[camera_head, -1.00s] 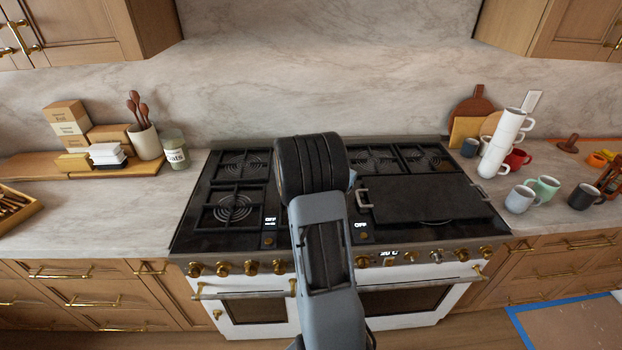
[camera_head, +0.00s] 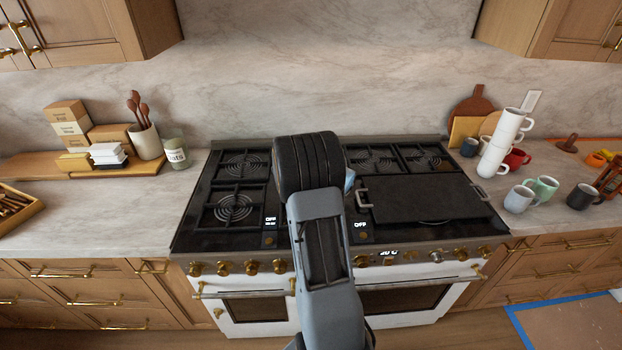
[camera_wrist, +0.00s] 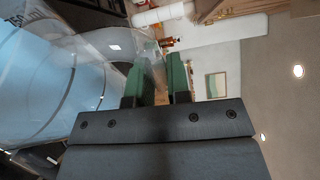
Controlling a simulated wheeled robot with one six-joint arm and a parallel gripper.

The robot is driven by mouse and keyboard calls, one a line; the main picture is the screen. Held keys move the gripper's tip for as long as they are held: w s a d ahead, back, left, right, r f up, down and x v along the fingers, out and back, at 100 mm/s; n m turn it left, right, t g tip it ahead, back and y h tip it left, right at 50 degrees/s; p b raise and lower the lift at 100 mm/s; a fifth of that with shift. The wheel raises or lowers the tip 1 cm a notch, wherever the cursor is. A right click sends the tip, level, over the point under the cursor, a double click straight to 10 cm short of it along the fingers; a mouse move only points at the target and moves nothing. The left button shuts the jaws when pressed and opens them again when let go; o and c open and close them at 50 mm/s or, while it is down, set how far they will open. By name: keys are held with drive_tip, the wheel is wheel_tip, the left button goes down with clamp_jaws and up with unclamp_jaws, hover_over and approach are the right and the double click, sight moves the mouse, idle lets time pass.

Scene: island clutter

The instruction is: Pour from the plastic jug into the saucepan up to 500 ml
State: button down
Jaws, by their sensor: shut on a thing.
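The clear plastic jug (camera_wrist: 70,85) fills the left of the wrist view and holds light blue liquid. It appears strongly tilted in that view. My gripper (camera_wrist: 158,82), with green finger pads, is shut on the jug at its clear handle side. In the head view only a small pale blue bit of the jug (camera_head: 350,181) shows at the right edge of my arm; the rest, and my gripper, are hidden behind the arm. I cannot make out the saucepan in either view. The liquid's stream and any level in the pan are not visible.
The black stove (camera_head: 205,232) lies before me, with a covered griddle (camera_head: 425,198) on its right. Several mugs, including a leaning white stack (camera_head: 500,143), stand on the right counter. Boxes and a utensil crock (camera_head: 147,142) stand at the left. The left counter front is clear.

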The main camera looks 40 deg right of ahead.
drive_tip(key=shift+s, duration=0.25)
drive_tip(key=shift+w, duration=0.1)
idle(0.3)
drive_tip(key=shift+w, duration=0.2)
drive_tip(key=shift+s+d+r+m+y, duration=0.1)
drive_tip(key=shift+s+r+m+y, duration=0.05)
drive_tip(key=shift+s+m, duration=0.3)
drive_tip(key=shift+s+d+r+m+y, duration=0.15)
drive_tip(key=shift+s+m, duration=0.2)
drive_tip(key=shift+s, duration=0.2)
drive_tip(key=shift+s+d+r+m+y, duration=0.1)
drive_tip(key=shift+s+m, duration=0.3)
drive_tip(key=shift+s, duration=0.1)
